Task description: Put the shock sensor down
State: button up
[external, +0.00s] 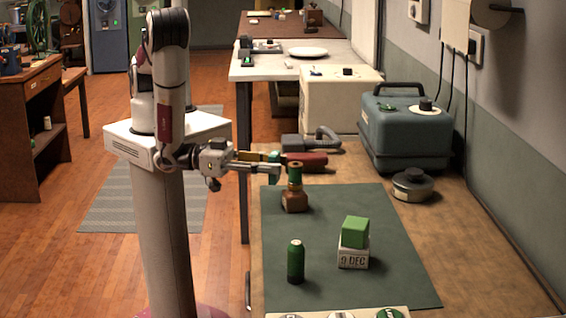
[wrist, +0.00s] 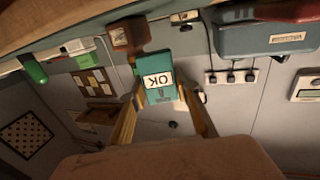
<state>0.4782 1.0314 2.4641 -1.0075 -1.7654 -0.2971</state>
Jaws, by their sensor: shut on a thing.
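The shock sensor looks to be the small teal block with a white "OK" label (wrist: 157,82). In the wrist view it sits between the two yellowish fingers of my gripper (wrist: 160,108), which is shut on it. In the external view my gripper (external: 276,166) is level above the left edge of the dark green mat (external: 330,285). A bit of the teal block (external: 274,177) shows at the fingertips, mostly hidden. It is clear of the mat, close to the neck of a brown bottle (external: 295,200); I cannot tell whether they touch.
A green cylinder (external: 296,262) and a green cube (external: 355,231) on a white "9 DEC" block (external: 353,256) stand on the mat. Behind are a red-ended tool (external: 306,160), a blue-grey case (external: 405,135) and a round dark tin (external: 413,187).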

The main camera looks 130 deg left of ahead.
jog(key=shift+a+f, duration=0.1)
jog(key=shift+a+f+g+y, duration=0.1)
jog(key=shift+g+y, duration=0.2)
jog(key=shift+g, duration=0.1)
jog(key=shift+t, duration=0.4)
jog(key=d, duration=0.7)
jog(key=shift+d+r, duration=0.2)
jog(key=shift+h, duration=0.5)
jog(key=a, duration=0.5)
jog(key=shift+a, duration=1)
